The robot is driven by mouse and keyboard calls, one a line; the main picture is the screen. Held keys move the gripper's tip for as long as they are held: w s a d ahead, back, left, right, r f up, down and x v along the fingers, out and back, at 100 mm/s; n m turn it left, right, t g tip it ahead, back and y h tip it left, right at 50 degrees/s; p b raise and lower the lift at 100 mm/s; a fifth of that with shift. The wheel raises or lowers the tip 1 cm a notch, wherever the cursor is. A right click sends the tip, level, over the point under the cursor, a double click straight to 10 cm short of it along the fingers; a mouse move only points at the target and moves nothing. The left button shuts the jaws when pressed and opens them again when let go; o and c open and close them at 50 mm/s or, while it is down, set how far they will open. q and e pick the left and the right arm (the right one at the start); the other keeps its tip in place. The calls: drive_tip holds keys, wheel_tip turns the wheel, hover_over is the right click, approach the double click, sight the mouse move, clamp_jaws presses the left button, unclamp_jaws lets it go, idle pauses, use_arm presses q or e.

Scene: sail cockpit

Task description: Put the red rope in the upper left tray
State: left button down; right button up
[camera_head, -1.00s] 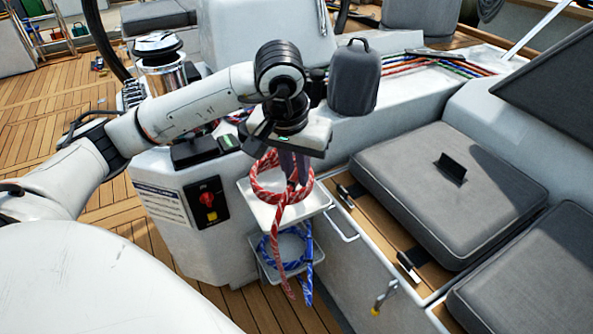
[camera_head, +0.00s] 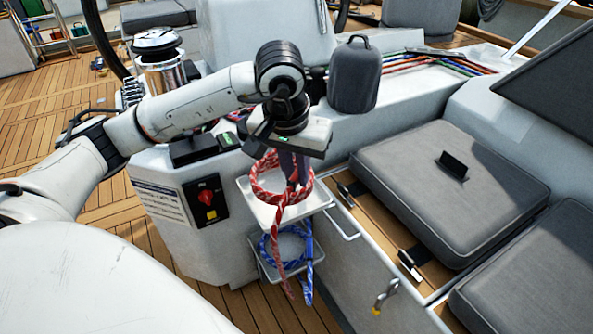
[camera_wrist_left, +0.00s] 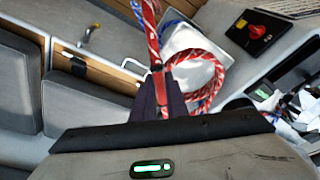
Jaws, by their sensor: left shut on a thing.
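The red rope (camera_head: 268,190) is a coil with white flecks and a loose end hanging down past the tray's front edge. My left gripper (camera_head: 293,172) is over the upper tray and shut on the rope. In the left wrist view the rope (camera_wrist_left: 213,64) shows its coil to the right of the fingers (camera_wrist_left: 161,95), with one strand running between them. The upper tray (camera_head: 318,200) is white and sits right under the coil; I cannot tell whether the coil rests on it. My right gripper is not in view.
A lower tray (camera_head: 262,268) holds a blue rope (camera_head: 290,263). A panel with a red switch (camera_head: 206,198) is to the left of the trays. A grey cushion (camera_head: 445,190) lies on the bench to the right. A dark bag (camera_head: 354,78) stands behind the gripper.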

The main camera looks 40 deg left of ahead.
use_arm(q)
drive_tip(key=shift+s+b+x, duration=0.2)
drive_tip(key=shift+b+x, duration=0.6)
drive_tip(key=shift+x, duration=0.1)
drive_tip(key=shift+f+b, duration=0.45)
drive_tip(key=shift+f, duration=0.3)
drive_tip(key=shift+f, duration=0.1)
drive_tip(key=shift+f+b, duration=0.2)
drive_tip(key=shift+b, duration=0.2)
